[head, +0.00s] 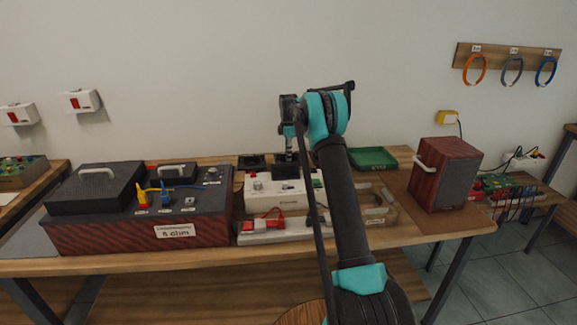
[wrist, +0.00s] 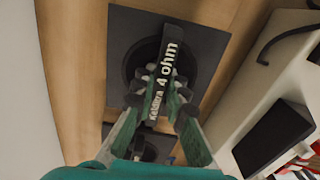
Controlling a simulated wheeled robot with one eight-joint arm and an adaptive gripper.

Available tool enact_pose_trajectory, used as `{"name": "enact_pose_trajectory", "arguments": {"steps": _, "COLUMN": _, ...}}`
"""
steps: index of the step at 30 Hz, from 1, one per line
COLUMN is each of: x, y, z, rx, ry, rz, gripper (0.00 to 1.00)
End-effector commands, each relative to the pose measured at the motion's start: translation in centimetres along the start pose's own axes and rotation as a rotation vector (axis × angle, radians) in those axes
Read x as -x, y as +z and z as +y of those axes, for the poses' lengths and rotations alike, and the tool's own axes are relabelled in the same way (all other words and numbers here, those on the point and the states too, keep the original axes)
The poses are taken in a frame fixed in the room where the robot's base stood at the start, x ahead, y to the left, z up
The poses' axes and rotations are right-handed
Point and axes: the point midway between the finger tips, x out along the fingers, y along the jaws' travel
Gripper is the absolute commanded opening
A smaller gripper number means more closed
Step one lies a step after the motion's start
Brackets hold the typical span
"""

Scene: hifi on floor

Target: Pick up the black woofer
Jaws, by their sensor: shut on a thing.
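The black woofer (wrist: 118,62) is a flat square plate with a round dark cone. In the head view my gripper (head: 290,150) points down at the back of the wooden table. The woofer shows there only as a dark sliver (head: 280,157) behind the gripper. I cannot tell whether it rests on the table or is slightly lifted.
A second black square unit (head: 250,161) lies just left. A white device (head: 262,197) stands close in front. A green tray (head: 373,158) and a reddish-brown box (head: 446,175) are to the right. A large box labelled ohm (head: 100,237) is left. The wall is close behind.

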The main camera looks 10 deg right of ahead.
Motion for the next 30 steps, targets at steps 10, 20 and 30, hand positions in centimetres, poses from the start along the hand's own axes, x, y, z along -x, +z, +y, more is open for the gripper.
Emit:
{"name": "enact_pose_trajectory", "arguments": {"steps": 10, "x": 0.1, "y": 0.0, "z": 0.0, "rx": 0.0, "ry": 0.0, "rz": 0.0, "gripper": 0.0}}
{"name": "enact_pose_trajectory", "arguments": {"steps": 20, "x": 3.8, "y": 0.0, "z": 0.0, "rx": 0.0, "ry": 0.0, "rz": 0.0, "gripper": 0.0}}
{"name": "enact_pose_trajectory", "arguments": {"steps": 30, "x": 12.4, "y": 0.0, "z": 0.0, "rx": 0.0, "ry": 0.0, "rz": 0.0, "gripper": 0.0}}
